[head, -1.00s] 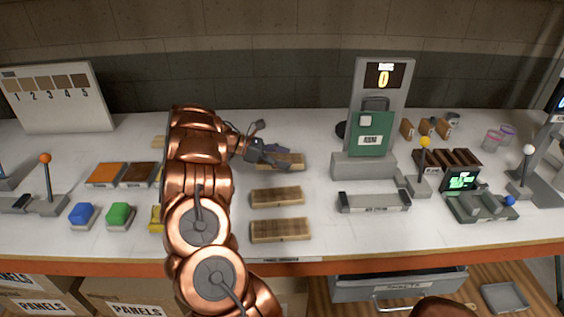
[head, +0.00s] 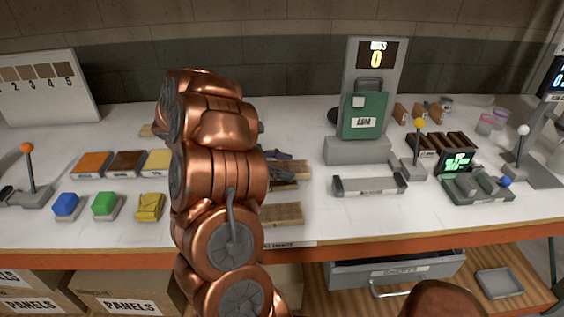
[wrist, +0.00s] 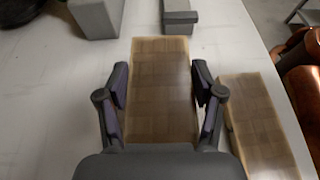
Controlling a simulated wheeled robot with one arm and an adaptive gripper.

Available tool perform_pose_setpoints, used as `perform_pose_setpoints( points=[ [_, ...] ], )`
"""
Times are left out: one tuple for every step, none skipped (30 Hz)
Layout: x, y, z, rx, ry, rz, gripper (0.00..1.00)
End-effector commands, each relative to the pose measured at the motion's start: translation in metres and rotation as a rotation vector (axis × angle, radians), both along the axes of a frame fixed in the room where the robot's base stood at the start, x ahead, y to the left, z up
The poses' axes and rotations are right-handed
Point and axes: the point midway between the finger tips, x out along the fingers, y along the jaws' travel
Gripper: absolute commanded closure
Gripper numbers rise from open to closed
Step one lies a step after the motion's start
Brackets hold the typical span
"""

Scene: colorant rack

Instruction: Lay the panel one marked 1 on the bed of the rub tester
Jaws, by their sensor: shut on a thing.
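My gripper (wrist: 161,85) is shut on a brown wooden panel (wrist: 163,65), its purple-padded fingers on the two long sides. In the head view my arm hides most of the gripper and part of the panel (head: 291,168). No number can be read on the panel, and I cannot tell if it is clear of the table. The machine with a counter reading 0 (head: 377,54) stands to the right, with a green labelled block (head: 364,103) on its front. A grey tray-like bed (head: 370,186) lies in front of it, empty; its label is too small to read.
Another panel (wrist: 262,125) lies close to the right in the wrist view. A front panel (head: 284,213) is partly behind my arm. White table is clear between panels and bed.

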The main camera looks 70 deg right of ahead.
Motion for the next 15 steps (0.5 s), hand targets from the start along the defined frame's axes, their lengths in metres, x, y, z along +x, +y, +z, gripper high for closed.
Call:
perform_pose_setpoints(
  points=[
    [-0.0024,0.0031,-0.0001,-0.001,-0.001,0.001,0.70],
    [-0.0036,0.0047,0.0001,0.000,0.000,0.001,0.70],
    [-0.0050,0.0067,0.0004,0.000,0.001,0.001,0.70],
    [-0.0059,0.0079,0.0004,0.000,0.001,0.000,0.70],
    [-0.0067,0.0091,0.0004,0.001,0.003,0.001,0.70],
    [-0.0076,0.0103,0.0005,0.001,0.003,0.001,0.70],
    [-0.0080,0.0110,0.0006,0.001,0.003,0.001,0.70],
    [-0.0085,0.0116,0.0007,0.001,0.003,0.001,0.70],
    [-0.0087,0.0122,0.0008,0.001,0.003,0.001,0.70],
    [-0.0089,0.0124,0.0008,0.001,0.003,0.001,0.70],
    [-0.0090,0.0126,0.0009,0.001,0.003,0.001,0.70],
    [-0.0090,0.0127,0.0010,0.001,0.003,0.001,0.70],
    [-0.0089,0.0127,0.0010,0.001,0.003,0.001,0.70],
    [-0.0085,0.0126,0.0012,0.001,0.003,0.002,0.70],
    [-0.0068,0.0120,0.0015,0.001,0.003,0.008,0.70]
  ],
)
